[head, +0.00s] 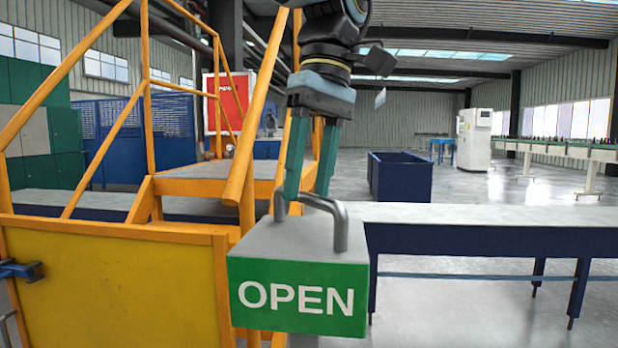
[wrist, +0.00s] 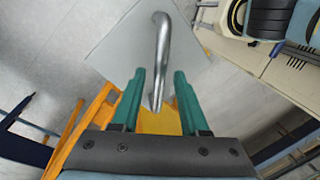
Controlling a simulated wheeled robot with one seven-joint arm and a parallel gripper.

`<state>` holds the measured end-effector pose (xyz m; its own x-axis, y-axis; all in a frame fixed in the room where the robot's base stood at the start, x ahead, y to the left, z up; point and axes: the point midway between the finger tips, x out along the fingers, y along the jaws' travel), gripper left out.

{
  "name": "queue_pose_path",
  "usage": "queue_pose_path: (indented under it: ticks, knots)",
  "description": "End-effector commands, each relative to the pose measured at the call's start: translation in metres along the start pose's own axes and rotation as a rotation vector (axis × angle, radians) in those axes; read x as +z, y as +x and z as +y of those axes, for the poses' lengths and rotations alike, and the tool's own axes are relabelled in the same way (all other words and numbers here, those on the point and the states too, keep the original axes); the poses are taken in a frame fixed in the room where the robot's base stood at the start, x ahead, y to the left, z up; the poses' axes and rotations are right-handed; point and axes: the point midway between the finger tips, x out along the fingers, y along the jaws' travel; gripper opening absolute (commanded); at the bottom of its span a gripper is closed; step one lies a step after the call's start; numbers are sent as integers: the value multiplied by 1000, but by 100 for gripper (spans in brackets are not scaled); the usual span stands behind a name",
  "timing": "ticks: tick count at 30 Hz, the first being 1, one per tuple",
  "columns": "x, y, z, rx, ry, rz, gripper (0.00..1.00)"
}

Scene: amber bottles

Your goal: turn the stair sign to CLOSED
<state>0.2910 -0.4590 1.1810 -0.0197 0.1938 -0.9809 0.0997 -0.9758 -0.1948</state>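The stair sign (head: 298,297) is a block with a grey top and a green front face reading OPEN in white, facing me in the head view. A bent silver handle (head: 341,228) rises from its top. The wrist view shows the grey top (wrist: 118,48) and the handle (wrist: 162,40) from above. My gripper (head: 307,194) points down over the sign with its teal fingers apart. In the wrist view the near part of the handle lies between the fingers (wrist: 160,74), with a gap visible on both sides. The sign's other faces are hidden.
Yellow stairs with railings (head: 190,184) and a yellow panel (head: 110,290) stand at the left, close to the sign. A long table with a dark blue frame (head: 480,213) runs to the right behind it. A dark blue bin (head: 400,178) stands farther back. Open floor lies beyond.

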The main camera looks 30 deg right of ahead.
Motion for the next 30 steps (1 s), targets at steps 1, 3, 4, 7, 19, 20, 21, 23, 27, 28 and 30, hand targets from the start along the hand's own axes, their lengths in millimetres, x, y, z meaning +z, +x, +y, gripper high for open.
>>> queue_pose_path:
  ticks: [1, 3, 4, 7, 19, 20, 21, 23, 27, 28, 30]
  knots:
    - [0, 0, 0, 0, 0, 0, 37]
    - [0, 0, 0, 0, 0, 0, 29]
    - [0, 0, 0, 0, 0, 0, 26]
    - [0, 0, 0, 0, 0, 0, 15]
    - [0, 0, 0, -1, 0, 0, 0]
    - [0, 0, 0, -1, 0, 0, 0]
    - [0, 0, 0, -1, 0, 0, 0]
    - [0, 0, 0, -1, 0, 0, 0]
    - [0, 0, 0, -1, 0, 0, 0]
    - [0, 0, 0, -1, 0, 0, 0]
    - [0, 0, 0, -1, 0, 0, 0]
